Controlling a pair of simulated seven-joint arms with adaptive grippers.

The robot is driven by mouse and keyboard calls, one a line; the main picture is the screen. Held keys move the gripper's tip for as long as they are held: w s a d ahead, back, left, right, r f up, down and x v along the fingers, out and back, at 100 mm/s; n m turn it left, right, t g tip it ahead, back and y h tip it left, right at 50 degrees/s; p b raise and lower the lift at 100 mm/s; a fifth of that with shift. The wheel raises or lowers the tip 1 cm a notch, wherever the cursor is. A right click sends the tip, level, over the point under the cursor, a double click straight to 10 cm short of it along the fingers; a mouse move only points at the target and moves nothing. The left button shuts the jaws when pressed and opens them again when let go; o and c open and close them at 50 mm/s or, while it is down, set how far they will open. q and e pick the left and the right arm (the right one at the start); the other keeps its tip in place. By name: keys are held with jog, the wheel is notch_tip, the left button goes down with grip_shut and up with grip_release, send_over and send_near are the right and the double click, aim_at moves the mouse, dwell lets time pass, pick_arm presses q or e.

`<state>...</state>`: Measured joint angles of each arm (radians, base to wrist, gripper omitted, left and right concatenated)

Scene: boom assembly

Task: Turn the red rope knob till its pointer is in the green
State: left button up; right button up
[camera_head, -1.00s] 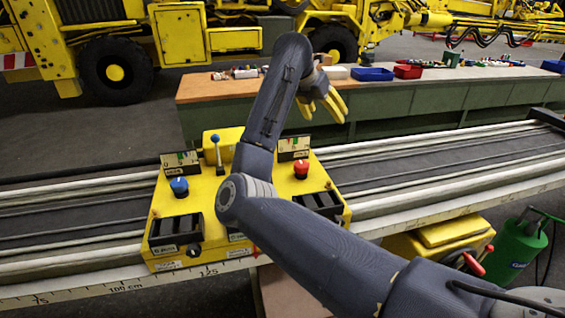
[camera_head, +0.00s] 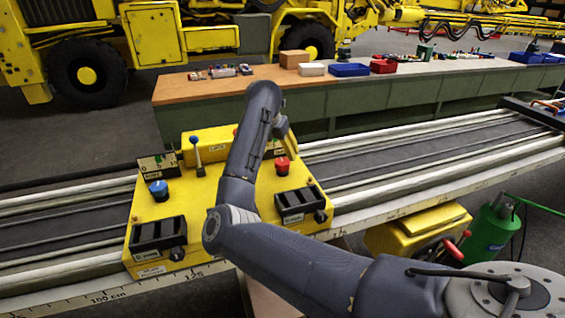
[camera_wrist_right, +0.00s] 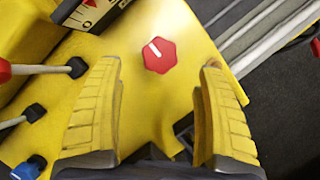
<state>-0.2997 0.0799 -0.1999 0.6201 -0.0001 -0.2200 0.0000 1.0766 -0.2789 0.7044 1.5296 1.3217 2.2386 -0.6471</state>
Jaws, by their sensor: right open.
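The red rope knob (camera_head: 282,166) stands on the right part of the yellow control box (camera_head: 205,190), partly beside my right arm in the head view. In the right wrist view the red knob (camera_wrist_right: 159,57) is a hexagon with a white pointer line, lying ahead of and between the fingers, not touched. My right gripper (camera_wrist_right: 160,85) is open and empty, its two yellow fingers apart. In the head view the right gripper (camera_head: 290,142) is largely hidden behind its arm. A dial with red marks (camera_wrist_right: 90,12) shows in part at the wrist view's top; its green zone is not visible there. My left gripper is not in view.
A blue knob (camera_head: 159,190) and a blue-topped lever (camera_head: 196,150) stand on the box's left. A red-topped lever (camera_wrist_right: 40,70) lies left of the fingers in the wrist view. Black slotted blocks (camera_head: 297,203) line the box's front. A bench (camera_head: 230,110) with trays stands behind.

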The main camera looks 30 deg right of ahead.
aim_at(282, 161)
jog(key=x, duration=0.7)
jog(key=shift+f, duration=0.1)
jog(key=c, duration=1.2)
